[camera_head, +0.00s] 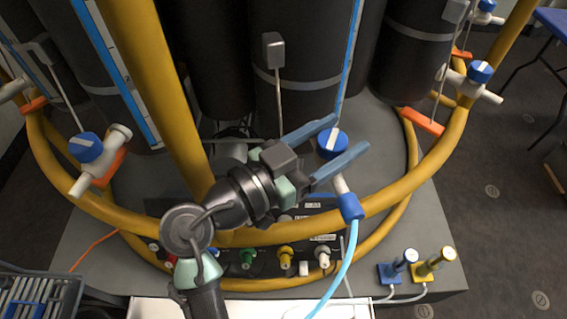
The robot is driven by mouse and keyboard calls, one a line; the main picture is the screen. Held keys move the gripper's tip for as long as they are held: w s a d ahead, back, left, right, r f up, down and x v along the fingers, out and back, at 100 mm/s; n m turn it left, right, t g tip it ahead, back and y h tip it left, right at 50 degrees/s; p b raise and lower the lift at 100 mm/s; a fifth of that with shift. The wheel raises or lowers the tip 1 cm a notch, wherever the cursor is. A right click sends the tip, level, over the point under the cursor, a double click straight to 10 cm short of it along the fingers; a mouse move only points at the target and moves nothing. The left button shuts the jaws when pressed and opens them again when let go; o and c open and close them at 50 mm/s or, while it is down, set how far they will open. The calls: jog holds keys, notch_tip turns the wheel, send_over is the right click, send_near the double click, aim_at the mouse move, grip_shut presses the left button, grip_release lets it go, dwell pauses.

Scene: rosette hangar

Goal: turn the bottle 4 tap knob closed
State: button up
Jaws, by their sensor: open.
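A blue round tap knob (332,143) with a white stripe shows at the middle of the frame, in front of a dark bottle (300,95). No bottle number is legible, so I cannot tell from markings that this is bottle 4. My gripper (350,133) is open, with its two blue fingers on either side of this knob in the picture. I cannot tell whether the fingers touch it or are at its height. The tap's white body is partly hidden by the lower finger. A blue fitting (350,207) with a light blue hose hangs below it.
Other blue-knobbed taps stand at left (86,147) and right (480,72). A yellow ring rail (400,188) curves around the bottles, with a yellow upright (160,90) left of my arm. A panel with coloured connectors (248,257) and two small plugs (405,262) lie in front.

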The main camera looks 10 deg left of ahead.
jog(key=b+v, duration=0.1)
jog(key=v, duration=1)
